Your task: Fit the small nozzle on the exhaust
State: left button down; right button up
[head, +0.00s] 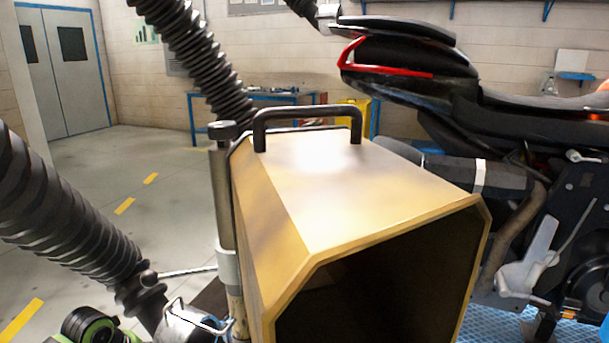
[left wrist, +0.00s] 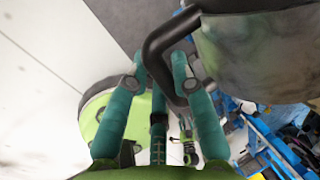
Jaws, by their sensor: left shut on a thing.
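My left gripper (left wrist: 158,68) shows in the left wrist view, its teal fingers on either side of a black bent handle (left wrist: 156,45). The handle is attached to a dirty grey body (left wrist: 265,52) at the upper right, which fills much of that corner; I cannot tell for certain that it is the small nozzle. In the head view a small metallic nozzle (head: 188,326) with a wire handle sits on the end of a ribbed hose, cut by the bottom edge. The motorcycle's dark exhaust (head: 505,176) is at the right, partly behind the large hood. My right gripper is out of view.
A large yellow hood (head: 340,180) with a black handle stands on a metal post in the middle and blocks much of the view. Black ribbed hoses (head: 60,215) hang at the left. The motorcycle (head: 480,95) stands right.

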pick_arm(q)
jog(key=shift+w+a+r, duration=0.1)
jog(key=shift+w+a, duration=0.05)
jog(key=shift+a, duration=0.05)
jog(key=shift+w+a+b, duration=0.3)
jog(key=shift+a, duration=0.4)
jog(key=shift+w+a, duration=0.15)
jog(key=shift+a, duration=0.2)
jog(key=shift+w+a+b, duration=0.2)
jog(key=shift+a+b, duration=0.1)
jog(key=shift+a, duration=0.3)
jog(key=shift+w+a+r, duration=0.1)
jog(key=shift+w+a, duration=0.05)
jog(key=shift+a, duration=0.15)
